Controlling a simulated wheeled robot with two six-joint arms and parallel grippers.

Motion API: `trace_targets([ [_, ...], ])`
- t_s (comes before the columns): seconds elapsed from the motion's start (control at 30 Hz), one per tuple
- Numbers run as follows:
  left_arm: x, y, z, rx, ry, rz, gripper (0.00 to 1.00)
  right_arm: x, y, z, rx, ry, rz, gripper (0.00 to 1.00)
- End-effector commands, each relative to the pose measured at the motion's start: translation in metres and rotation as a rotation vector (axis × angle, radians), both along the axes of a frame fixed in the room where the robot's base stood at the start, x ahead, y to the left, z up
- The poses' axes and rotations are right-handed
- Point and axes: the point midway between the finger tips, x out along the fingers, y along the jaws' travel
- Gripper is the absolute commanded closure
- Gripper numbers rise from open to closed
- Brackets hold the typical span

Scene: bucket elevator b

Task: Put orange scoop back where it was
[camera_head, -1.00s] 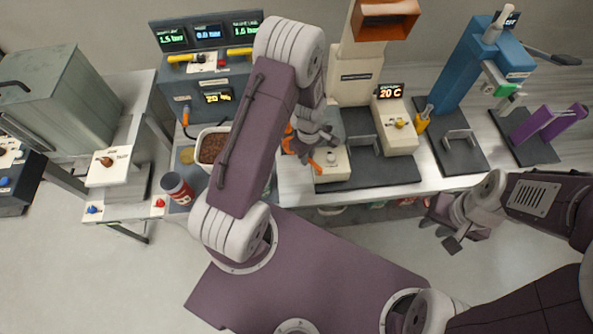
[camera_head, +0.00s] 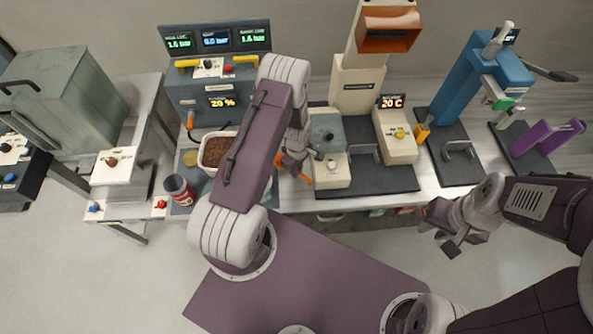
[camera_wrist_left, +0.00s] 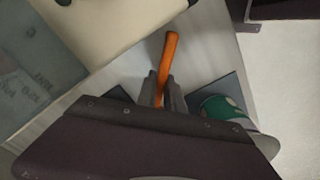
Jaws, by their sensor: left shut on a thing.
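The orange scoop (camera_head: 305,180) is in my left gripper (camera_head: 291,168), over the bench between the tray of brown granules (camera_head: 213,152) and the cream machine. In the left wrist view, the fingers (camera_wrist_left: 163,90) are shut on the scoop's orange handle (camera_wrist_left: 171,52), which sticks out past them. The scoop's bowl is mostly hidden by my arm and gripper. My right gripper (camera_head: 440,238) is open and empty, in front of the bench at the right.
The cream machine (camera_head: 330,170) on a dark base stands just right of the scoop. A green round item (camera_wrist_left: 222,108) lies right of the fingers in the wrist view. Blue and purple devices stand further right.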

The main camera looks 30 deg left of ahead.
Motion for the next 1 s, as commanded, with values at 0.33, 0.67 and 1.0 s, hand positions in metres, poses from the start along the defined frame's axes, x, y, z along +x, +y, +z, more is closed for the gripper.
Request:
trace_targets([
  [0.33, 0.000, 0.000, -0.012, 0.001, -0.002, 0.000, 1.00, 0.000, 0.000, 0.002, 0.000, 0.000, 0.000, 0.72],
  [0.67, 0.000, 0.000, -0.017, 0.001, -0.002, 0.000, 0.66, 0.000, 0.000, -0.004, 0.000, 0.000, 0.000, 0.72],
  [1.0, 0.001, 0.000, -0.012, 0.001, -0.002, 0.000, 0.66, 0.000, 0.000, 0.001, 0.000, 0.000, 0.000, 0.72],
])
